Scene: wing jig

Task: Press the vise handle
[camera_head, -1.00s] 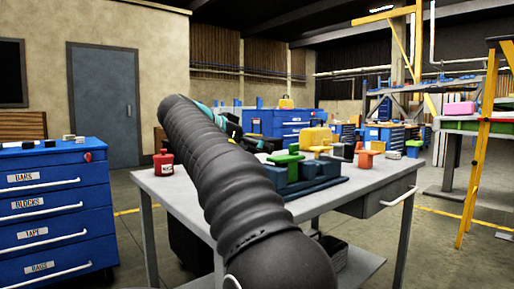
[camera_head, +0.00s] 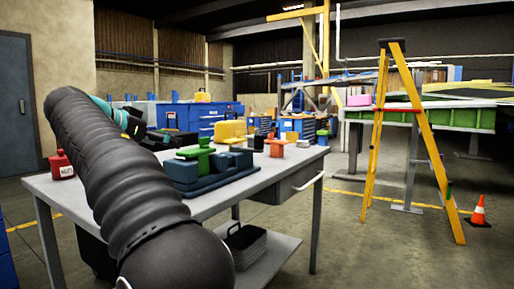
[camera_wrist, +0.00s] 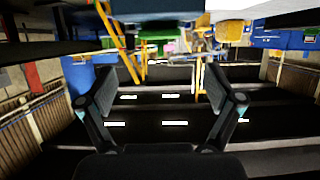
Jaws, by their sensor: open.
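The vise is a dark blue block (camera_head: 212,172) on the grey workbench, with a green handle (camera_head: 196,151) on top. My black arm crosses the left of the head view, and its far end lies beyond the vise's left side. In the wrist view, which is upside down, my gripper (camera_wrist: 160,88) is open and empty between its two black fingers. A green piece (camera_wrist: 160,36) near the top centre of that view looks like the handle, apart from the fingers. The fingertips are hard to make out in the head view.
The workbench (camera_head: 232,194) also holds a red can (camera_head: 61,164), a yellow bin (camera_head: 230,131) and an orange-red piece (camera_head: 276,144). A yellow ladder (camera_head: 430,155) and an orange cone (camera_head: 479,211) stand to the right. Floor between bench and ladder is clear.

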